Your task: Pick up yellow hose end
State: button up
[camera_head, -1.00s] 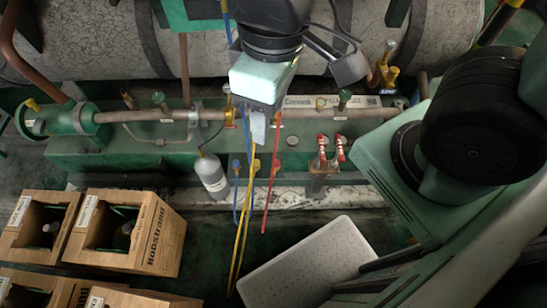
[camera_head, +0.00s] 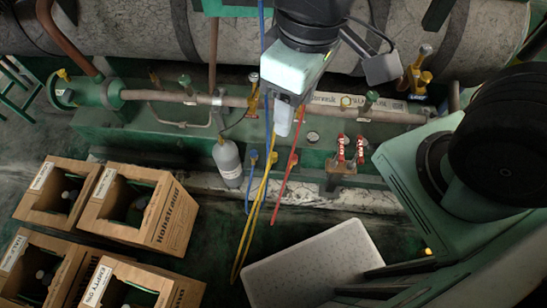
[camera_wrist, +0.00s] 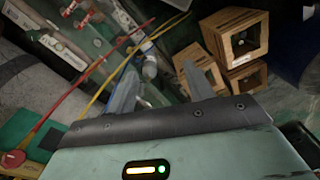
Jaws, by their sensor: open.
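The yellow hose (camera_head: 252,218) hangs in front of the green manifold and curves down to the floor. It also shows in the wrist view (camera_wrist: 130,55), running diagonally beyond my fingers. I cannot tell for sure where its end is. My gripper (camera_head: 284,122) is over the manifold, and its lower part overlaps the top of the yellow hose in the head view. In the wrist view, my gripper (camera_wrist: 160,80) has its two fingers spread apart with nothing between them.
A red hose (camera_head: 284,188) and a blue hose (camera_head: 249,180) hang beside the yellow one. A grey cylinder (camera_head: 228,162) stands left of them. Cardboard boxes (camera_head: 160,215) with bottles are at lower left. A pale speckled panel (camera_head: 315,265) lies at lower right.

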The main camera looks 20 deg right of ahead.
jog(key=w+f+m+g+b, duration=0.1)
jog(key=w+f+m+b, duration=0.25)
jog(key=f+b, duration=0.2)
jog(key=w+f+m+b, duration=0.2)
jog(key=f+m+b, duration=0.25)
jog(key=f, duration=0.25)
jog(key=m+t+b, duration=0.1)
jog(key=m+b, duration=1.5)
jog(key=b, duration=0.5)
send_over(273, 154)
notch_tip(273, 154, down, 29)
jog(key=shift+h, duration=0.3)
jog(key=f+b, duration=0.2)
jog(key=f, duration=0.2)
jog(key=f+b, duration=0.2)
jog(key=f, duration=0.1)
jog(key=f+b, duration=0.2)
jog(key=f, duration=0.2)
jog(key=shift+s+f, duration=0.3)
jog(key=shift+f, duration=0.05)
jog(key=f+b, duration=0.4)
jog(key=f, duration=0.1)
jog(key=shift+w+f+b, duration=0.15)
jog(key=shift+w+b, duration=0.05)
jog(key=shift+b, duration=0.2)
jog(key=c, duration=1)
